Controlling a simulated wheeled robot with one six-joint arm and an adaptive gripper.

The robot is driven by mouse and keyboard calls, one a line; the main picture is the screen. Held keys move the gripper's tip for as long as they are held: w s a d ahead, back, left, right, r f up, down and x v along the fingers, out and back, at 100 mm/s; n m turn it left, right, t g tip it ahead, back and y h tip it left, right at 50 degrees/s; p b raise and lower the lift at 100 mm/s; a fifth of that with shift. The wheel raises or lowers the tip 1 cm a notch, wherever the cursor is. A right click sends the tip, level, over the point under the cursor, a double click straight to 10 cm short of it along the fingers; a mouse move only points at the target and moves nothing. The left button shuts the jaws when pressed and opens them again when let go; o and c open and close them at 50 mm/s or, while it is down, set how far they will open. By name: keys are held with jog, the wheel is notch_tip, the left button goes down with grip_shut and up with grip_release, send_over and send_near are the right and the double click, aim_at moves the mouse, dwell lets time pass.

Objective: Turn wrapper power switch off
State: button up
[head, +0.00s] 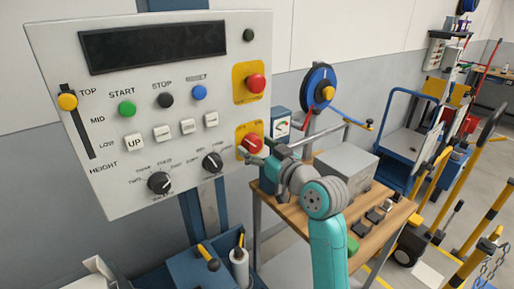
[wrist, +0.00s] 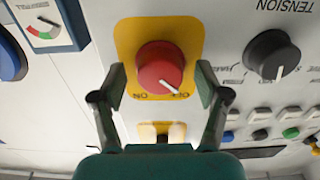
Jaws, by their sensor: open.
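The wrapper power switch is a red rotary knob (head: 252,143) on a yellow plate, low on the right side of the grey control panel (head: 100,190). In the wrist view the red knob (wrist: 160,67) sits between the fingertips of my gripper (wrist: 161,82). My gripper (head: 252,156) is open, one finger on each side of the knob with a gap at both sides. The wrist view is upside down. The knob's white pointer aims to the lower right there, towards a small label that is hard to read; ON seems to stand at the lower left.
Another red button (head: 256,83) on a yellow plate is above the switch. Black dials (head: 212,163), coloured buttons and white keys fill the panel's left part. A wooden-topped table (head: 285,208) with a grey box (head: 346,168) stands right of the panel. A hose reel (head: 318,88) hangs behind.

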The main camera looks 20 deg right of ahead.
jog(key=v, duration=1.2)
jog(key=shift+f, duration=0.1)
jog(key=s+a+f+m+g+h, duration=0.1)
jog(key=s+f+m+h, duration=0.2)
jog(key=s+f, duration=0.7)
jog(key=s+a+f+m+h, duration=0.1)
jog(key=s+f+m+h, duration=0.15)
jog(key=s+f, duration=0.75)
jog(key=s+f+n, duration=0.1)
jog(key=s+f, duration=0.2)
jog(key=s, duration=0.8)
jog(key=s+a+f+g, duration=0.1)
jog(key=s+f, duration=0.3)
jog(key=s, duration=0.7)
jog(key=shift+s+a+f+n, duration=0.2)
jog(key=shift+a+f+n, duration=0.1)
jog(key=shift+n, duration=0.05)
